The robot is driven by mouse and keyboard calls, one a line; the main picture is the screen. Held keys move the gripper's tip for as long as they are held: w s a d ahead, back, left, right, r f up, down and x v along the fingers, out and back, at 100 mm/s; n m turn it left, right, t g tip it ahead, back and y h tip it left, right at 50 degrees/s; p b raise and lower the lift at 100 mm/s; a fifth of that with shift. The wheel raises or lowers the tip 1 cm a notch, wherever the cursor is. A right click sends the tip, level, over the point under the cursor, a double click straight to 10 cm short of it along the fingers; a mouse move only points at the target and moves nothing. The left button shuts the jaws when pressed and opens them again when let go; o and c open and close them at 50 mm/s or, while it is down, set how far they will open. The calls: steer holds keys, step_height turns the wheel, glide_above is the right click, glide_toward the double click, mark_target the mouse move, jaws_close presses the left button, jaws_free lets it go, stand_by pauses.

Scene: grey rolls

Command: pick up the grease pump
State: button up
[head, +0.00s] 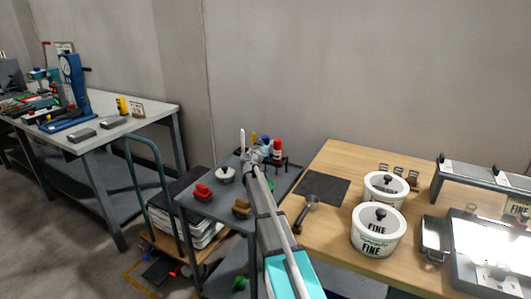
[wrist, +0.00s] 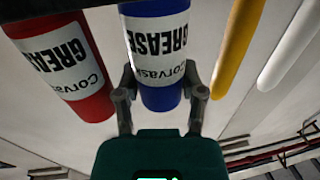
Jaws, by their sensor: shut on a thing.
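A blue grease pump (wrist: 160,97), a cylinder with a white GREASE label, stands between the two fingers of my gripper (wrist: 160,78) in the wrist view. The fingers are shut on it, one on each side. A red grease cylinder (wrist: 95,104) with the same kind of label is close beside it on the left, apart from the fingers. In the head view my gripper (head: 253,158) is over the far part of the grey cart (head: 225,212), with the red cylinder (head: 276,149) just to its right. The blue pump is mostly hidden there.
Yellow (wrist: 238,45) and white (wrist: 290,45) rods are right of the pump in the wrist view. A wooden table (head: 330,235) with white tubs is at right.

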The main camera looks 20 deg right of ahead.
steer(key=shift+r, duration=0.2)
step_height(320, 180, up, 10)
steer(key=p, duration=1)
steer(key=shift+f, duration=0.2)
stand_by(0.7)
step_height(320, 180, up, 28)
steer(key=p, duration=2.8)
steer(key=shift+r, duration=0.25)
steer(key=shift+d, duration=0.1)
